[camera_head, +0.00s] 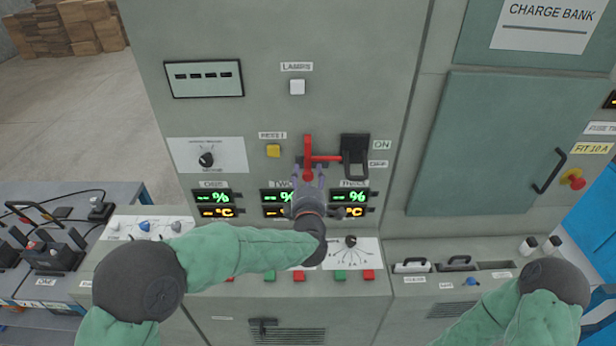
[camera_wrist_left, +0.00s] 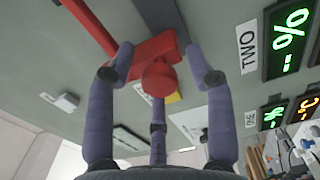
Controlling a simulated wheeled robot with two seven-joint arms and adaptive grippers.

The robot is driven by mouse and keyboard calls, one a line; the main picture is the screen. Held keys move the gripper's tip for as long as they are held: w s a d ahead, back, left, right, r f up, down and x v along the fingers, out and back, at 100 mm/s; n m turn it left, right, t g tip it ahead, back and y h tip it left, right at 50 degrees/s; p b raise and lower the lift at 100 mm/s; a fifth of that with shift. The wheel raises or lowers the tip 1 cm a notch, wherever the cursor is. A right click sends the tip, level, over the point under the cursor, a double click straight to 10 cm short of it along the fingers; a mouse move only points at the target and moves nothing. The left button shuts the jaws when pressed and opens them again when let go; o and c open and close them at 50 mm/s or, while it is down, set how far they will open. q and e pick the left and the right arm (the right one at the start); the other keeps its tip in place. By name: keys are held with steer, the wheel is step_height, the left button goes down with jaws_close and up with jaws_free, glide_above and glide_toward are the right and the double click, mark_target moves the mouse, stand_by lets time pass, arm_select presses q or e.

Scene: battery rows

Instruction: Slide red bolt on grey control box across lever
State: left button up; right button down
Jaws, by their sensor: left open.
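The red bolt (camera_head: 308,147) is on the upright front of the grey control box (camera_head: 270,40). A thin red bar runs right from it to the edge of the black lever (camera_head: 355,150), which stands between the ON and OFF labels. In the left wrist view the bolt's round red knob (camera_wrist_left: 160,80) faces the camera. My left gripper (camera_head: 308,180) is just below and in front of the bolt. Its purple fingers (camera_wrist_left: 160,62) are spread around the knob, open; I cannot tell whether any finger touches it. My right gripper is out of view.
A yellow button (camera_head: 273,151) sits left of the bolt, and a white button (camera_head: 297,87) is above. Lit displays (camera_head: 212,197) lie below. A teal door (camera_head: 490,150) is at right.

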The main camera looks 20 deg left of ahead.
arm_select(q)
jaws_close()
steer(key=d+b, duration=0.1)
steer(key=d, duration=0.1)
steer(key=w+d+b, duration=0.1)
steer(key=d, duration=0.2)
steer(key=shift+w, duration=0.2)
steer(key=shift+d, duration=0.1)
steer(key=shift+c, duration=0.2)
jaws_free()
steer(key=shift+o, duration=0.2)
steer(key=shift+w+d, duration=0.1)
steer(key=shift+d, duration=0.05)
